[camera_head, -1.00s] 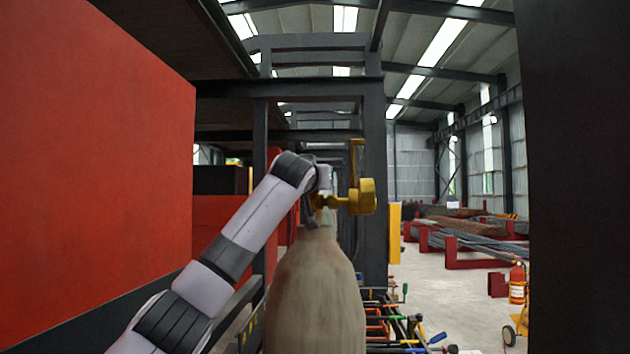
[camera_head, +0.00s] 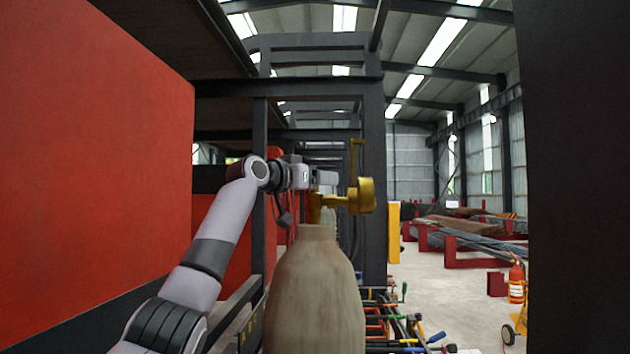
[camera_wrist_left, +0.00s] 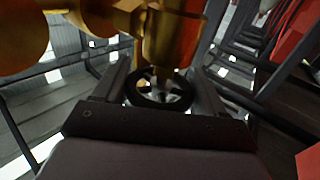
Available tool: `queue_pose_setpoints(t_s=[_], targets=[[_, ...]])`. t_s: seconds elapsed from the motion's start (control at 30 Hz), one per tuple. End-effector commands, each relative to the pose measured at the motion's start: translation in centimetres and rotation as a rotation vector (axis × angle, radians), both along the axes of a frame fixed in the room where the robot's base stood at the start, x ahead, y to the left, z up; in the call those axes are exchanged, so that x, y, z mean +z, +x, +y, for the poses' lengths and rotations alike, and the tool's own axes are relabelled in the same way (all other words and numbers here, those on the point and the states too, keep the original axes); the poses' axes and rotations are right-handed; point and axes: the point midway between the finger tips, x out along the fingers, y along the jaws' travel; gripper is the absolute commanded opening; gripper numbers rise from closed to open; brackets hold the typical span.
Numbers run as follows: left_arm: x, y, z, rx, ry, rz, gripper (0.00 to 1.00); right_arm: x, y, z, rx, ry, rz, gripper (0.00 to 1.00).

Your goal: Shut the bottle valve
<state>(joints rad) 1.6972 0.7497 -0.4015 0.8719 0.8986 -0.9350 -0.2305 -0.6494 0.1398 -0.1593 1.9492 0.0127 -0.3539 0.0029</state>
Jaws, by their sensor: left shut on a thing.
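A tall weathered beige gas bottle (camera_head: 315,290) stands upright in front of me. A yellow brass valve (camera_head: 360,195) is at its top, with a round part on the right. In the left wrist view, the brass valve body (camera_wrist_left: 172,40) fills the top, and a black spoked handwheel (camera_wrist_left: 160,103) sits below it. My left gripper (camera_wrist_left: 160,78) has one finger on each side of the handwheel and is shut on it. In the head view, my left gripper (camera_head: 325,178) is at the valve's left side, its fingertips partly hidden. My right gripper is not in view.
A large red panel (camera_head: 95,170) fills the left side, and a dark post (camera_head: 575,180) stands at the right. Coloured-handled clamps (camera_head: 400,325) are low behind the bottle. A fire extinguisher (camera_head: 517,283) on a yellow cart stands at the right. The floor there has clear room.

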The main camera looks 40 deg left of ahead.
Motion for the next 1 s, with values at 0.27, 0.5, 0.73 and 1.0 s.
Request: queue_pose_setpoints(t_s=[0.27, 0.5, 0.73, 1.0], targets=[[0.18, -0.05, -0.1, -0.134, -0.005, -0.003, 0.4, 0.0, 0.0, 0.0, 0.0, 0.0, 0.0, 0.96], [0.13, -0.04, -0.17, -0.207, -0.004, -0.001, 0.4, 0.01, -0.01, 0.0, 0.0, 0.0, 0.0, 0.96], [0.13, -0.04, -0.25, -0.263, -0.003, 0.0, 0.4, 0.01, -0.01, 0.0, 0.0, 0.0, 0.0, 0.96], [0.12, -0.05, -0.24, -0.306, -0.002, 0.0, 0.4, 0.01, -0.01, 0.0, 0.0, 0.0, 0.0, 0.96]])
